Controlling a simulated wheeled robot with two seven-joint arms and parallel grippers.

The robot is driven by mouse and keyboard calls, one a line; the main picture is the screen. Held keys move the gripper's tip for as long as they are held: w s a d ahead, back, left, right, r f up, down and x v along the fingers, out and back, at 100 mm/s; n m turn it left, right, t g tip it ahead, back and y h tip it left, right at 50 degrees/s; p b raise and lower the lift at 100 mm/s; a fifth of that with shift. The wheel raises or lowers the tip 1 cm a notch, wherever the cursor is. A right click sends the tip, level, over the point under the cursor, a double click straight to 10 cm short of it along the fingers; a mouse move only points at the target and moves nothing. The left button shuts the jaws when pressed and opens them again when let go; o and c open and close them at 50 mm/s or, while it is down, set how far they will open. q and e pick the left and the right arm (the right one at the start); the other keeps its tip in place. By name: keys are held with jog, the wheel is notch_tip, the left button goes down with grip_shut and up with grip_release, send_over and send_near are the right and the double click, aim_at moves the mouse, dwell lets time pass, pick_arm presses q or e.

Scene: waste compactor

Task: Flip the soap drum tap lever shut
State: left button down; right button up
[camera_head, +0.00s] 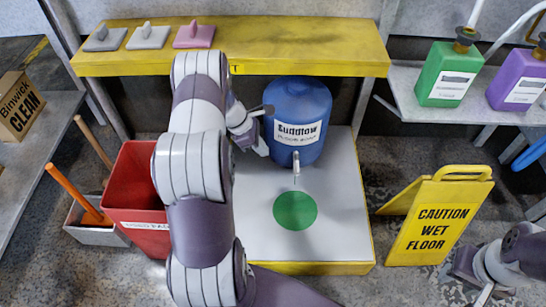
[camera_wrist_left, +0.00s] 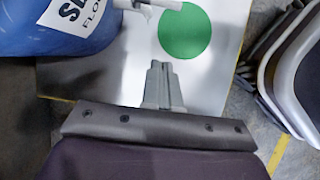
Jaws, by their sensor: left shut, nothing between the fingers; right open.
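The blue soap drum (camera_head: 298,112) stands on the white platform. Its pale tap (camera_head: 296,165) sticks out at the front, above a green disc (camera_head: 295,210). I cannot tell the lever's position clearly. My left gripper (camera_head: 263,150) is just left of the drum's lower side, apart from the tap. In the left wrist view its fingers (camera_wrist_left: 160,68) are together and empty. That view shows the drum (camera_wrist_left: 60,25) at upper left, part of the tap (camera_wrist_left: 150,5) at the top edge and the disc (camera_wrist_left: 185,33). My right gripper (camera_head: 485,293) is at lower right, open and partly cut off.
A yellow shelf (camera_head: 300,57) spans above the drum's back. A red bin (camera_head: 140,185) stands left of the platform. A yellow wet floor sign (camera_head: 435,225) stands to the right. The platform (camera_head: 345,215) is clear around the disc.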

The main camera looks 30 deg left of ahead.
aim_at(297, 167)
pick_arm(q)
jog(key=w+d+f+b, duration=0.4)
jog(key=d+f+b, duration=0.3)
jog(key=shift+w+f, duration=0.1)
dwell(0.4)
